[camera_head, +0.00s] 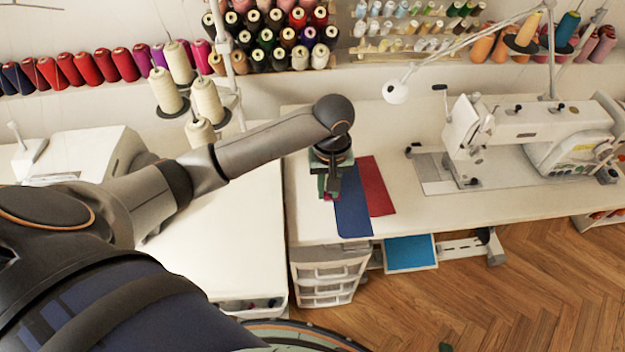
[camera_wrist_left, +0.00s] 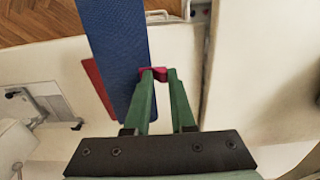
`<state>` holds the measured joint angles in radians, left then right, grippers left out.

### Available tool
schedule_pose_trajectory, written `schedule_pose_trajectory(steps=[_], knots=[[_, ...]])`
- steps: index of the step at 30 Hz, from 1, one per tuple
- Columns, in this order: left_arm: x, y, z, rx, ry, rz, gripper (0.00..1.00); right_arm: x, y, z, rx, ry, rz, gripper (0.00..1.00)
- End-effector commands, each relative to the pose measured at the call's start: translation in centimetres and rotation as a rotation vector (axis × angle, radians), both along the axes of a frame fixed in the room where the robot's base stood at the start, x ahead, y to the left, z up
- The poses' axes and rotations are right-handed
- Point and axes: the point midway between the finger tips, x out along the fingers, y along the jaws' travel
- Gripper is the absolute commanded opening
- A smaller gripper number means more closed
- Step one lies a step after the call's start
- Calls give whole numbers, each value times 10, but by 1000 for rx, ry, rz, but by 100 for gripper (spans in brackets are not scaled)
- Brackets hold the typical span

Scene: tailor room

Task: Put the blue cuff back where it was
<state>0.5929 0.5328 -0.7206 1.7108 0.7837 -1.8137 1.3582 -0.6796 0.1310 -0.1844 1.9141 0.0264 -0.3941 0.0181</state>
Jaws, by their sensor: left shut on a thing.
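The blue cuff (camera_head: 353,208) is a flat dark blue strip over the white table, overlapping the red cuff (camera_head: 376,188). My left gripper (camera_head: 328,192) is at its left edge, pointing down. In the left wrist view my green-fingered left gripper (camera_wrist_left: 160,75) is shut on a small pink-red piece (camera_wrist_left: 155,73) at the edge of the blue cuff (camera_wrist_left: 118,50). The red cuff (camera_wrist_left: 98,85) shows partly behind the blue one. How the pink-red piece joins the blue cuff cannot be told. My right gripper is not in view.
A white sewing machine (camera_head: 525,135) stands to the right on the same table (camera_head: 440,225). Thread cones (camera_head: 205,100) stand at the back left. A drawer unit (camera_head: 325,272) is below the front edge. Bare table lies between the cuffs and the machine.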

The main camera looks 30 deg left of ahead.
Motion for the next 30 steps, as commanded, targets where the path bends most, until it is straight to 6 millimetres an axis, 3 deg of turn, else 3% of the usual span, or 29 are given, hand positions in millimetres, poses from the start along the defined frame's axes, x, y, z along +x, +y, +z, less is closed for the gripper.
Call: schedule_pose_trajectory(steps=[6, 12, 15, 23, 30], knots=[[34, 46, -24, 4, 0, 6, 0, 0, 0, 0, 0, 0, 0, 0], [49, 65, -59, 1, 2, 2, 0, 0, 0, 0, -1, 0, -1, 0], [54, 71, -72, 0, -2, -1, 0, 1, 0, -10, 0, -3, -1, 0], [58, 76, -79, 0, -1, 0, 0, 0, 0, -21, -1, 0, -1, 0], [61, 80, -106, 0, -2, -2, 0, 0, 0, -53, 0, -1, -1, 0]])
